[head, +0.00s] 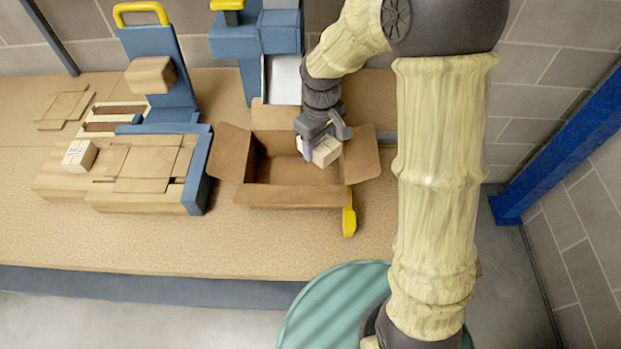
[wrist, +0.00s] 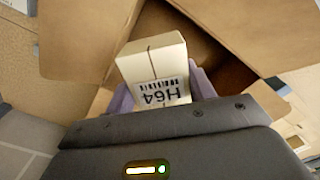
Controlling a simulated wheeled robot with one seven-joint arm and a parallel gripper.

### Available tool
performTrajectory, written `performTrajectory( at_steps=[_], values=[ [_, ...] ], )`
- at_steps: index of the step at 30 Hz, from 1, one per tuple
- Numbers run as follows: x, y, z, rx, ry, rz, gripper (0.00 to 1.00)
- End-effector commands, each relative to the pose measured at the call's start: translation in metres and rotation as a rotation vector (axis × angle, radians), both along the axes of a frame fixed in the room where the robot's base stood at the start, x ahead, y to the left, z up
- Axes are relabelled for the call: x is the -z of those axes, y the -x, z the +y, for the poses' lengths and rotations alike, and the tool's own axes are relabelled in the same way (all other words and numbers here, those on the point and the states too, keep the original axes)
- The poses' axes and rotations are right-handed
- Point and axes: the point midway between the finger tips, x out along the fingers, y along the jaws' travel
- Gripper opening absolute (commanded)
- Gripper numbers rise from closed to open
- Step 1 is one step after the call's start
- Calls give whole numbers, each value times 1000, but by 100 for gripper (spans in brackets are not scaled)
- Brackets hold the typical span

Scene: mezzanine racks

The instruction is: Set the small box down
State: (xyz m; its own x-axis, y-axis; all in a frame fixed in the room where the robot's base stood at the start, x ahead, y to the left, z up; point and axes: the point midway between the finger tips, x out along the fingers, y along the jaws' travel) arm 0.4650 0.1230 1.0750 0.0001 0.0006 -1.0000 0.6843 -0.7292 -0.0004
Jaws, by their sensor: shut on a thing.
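The small box (head: 327,152) is cream-coloured, and its label in the wrist view (wrist: 160,75) reads H64 upside down with a barcode. My gripper (head: 308,148) is shut on it, with purple finger pads on either side of it in the wrist view. The small box is over the open brown carton (head: 295,197), toward the right part of its opening. The carton's flaps are folded outward. I cannot tell whether the small box touches the carton's floor.
Another small labelled box (head: 80,155) rests on the left of a wooden pallet (head: 60,180). Blue equipment with yellow handles (head: 141,12) stands behind. A yellow-ended item (head: 349,222) lies by the carton's front right. The bench front (head: 130,240) is clear.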

Motion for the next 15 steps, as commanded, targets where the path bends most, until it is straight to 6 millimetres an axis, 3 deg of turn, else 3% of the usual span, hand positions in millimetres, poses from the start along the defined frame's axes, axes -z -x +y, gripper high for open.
performTrajectory(
  at_steps=[9,15],
  values=[
    [70,1,-1,2,2,6,27],
    [105,1,-1,2,1,4,27]
  ],
)
